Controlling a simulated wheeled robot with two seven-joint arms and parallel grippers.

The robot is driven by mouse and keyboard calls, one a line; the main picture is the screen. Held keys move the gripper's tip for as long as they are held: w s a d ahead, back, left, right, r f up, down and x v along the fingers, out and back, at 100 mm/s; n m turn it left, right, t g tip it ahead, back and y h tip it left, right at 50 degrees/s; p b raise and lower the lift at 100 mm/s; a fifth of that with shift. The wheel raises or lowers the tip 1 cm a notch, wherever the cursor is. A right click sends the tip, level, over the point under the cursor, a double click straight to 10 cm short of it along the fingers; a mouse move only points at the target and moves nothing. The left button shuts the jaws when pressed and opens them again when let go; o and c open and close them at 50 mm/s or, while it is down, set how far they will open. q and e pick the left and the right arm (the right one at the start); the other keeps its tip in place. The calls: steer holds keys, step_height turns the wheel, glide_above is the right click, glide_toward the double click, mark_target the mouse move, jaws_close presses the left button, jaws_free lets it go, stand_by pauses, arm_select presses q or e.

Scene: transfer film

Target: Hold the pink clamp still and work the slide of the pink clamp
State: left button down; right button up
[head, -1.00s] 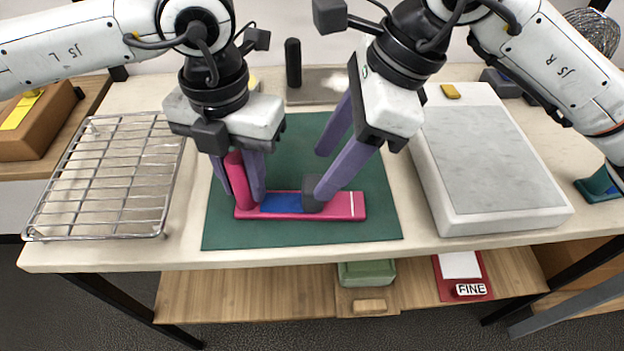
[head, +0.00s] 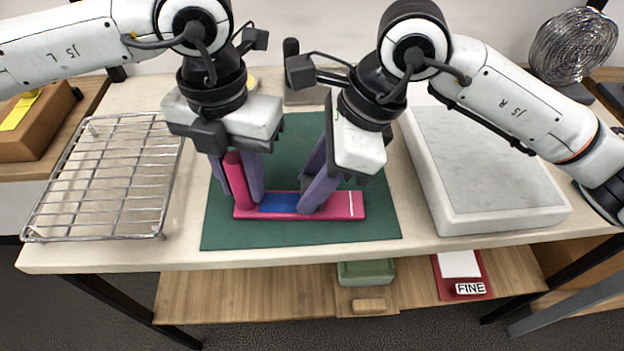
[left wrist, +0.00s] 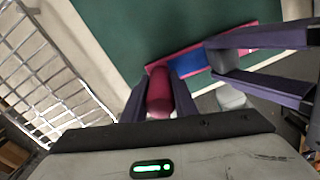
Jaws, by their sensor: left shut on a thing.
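The pink clamp (head: 341,205) lies on the green mat, with a blue strip (head: 279,203) along its bar and a pink upright post (head: 236,181) at its left end. My left gripper (head: 240,190) is shut on the post, which also shows between its fingers in the left wrist view (left wrist: 160,92). My right gripper (head: 308,195) has its fingertips on either side of the dark grey slide (left wrist: 224,60), at the right end of the blue strip. Its fingers mostly hide the slide in the head view. I cannot tell whether they press on it.
The green mat (head: 230,236) lies on the pale table. A wire rack (head: 100,180) stands at left, and a white slab with a grey top (head: 490,165) at right. A dark upright cylinder (head: 291,50) is behind. The mat in front of the clamp is clear.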

steer(key=shift+d, duration=2.7)
jaws_close()
steer(key=o, duration=1.2)
jaws_free()
steer(key=v, duration=1.2)
